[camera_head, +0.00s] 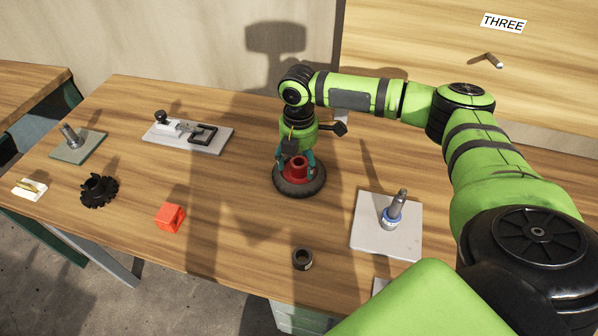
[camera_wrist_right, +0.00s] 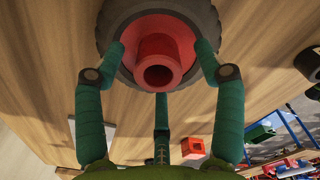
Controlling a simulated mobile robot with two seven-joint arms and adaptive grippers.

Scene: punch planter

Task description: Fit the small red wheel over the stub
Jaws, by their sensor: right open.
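The small red wheel (camera_head: 300,189) has a red hub and a dark tyre and lies flat near the middle of the table. In the right wrist view its red hub (camera_wrist_right: 158,73) faces me. My right gripper (camera_head: 296,166) reaches down over the wheel, and its open fingers (camera_wrist_right: 160,58) are around the hub. I cannot tell whether they touch it. A short stub (camera_head: 492,60) sticks out of the upright wooden board below the label THREE. My left gripper is not in view.
A pale plate (camera_head: 377,243) with an upright metal shaft stands at right. An orange-red block (camera_head: 170,217), a dark ring (camera_head: 302,259) and a black gear (camera_head: 99,191) lie on the table. A clamp board (camera_head: 205,139) and a green plate (camera_head: 75,149) with a pin stand at left.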

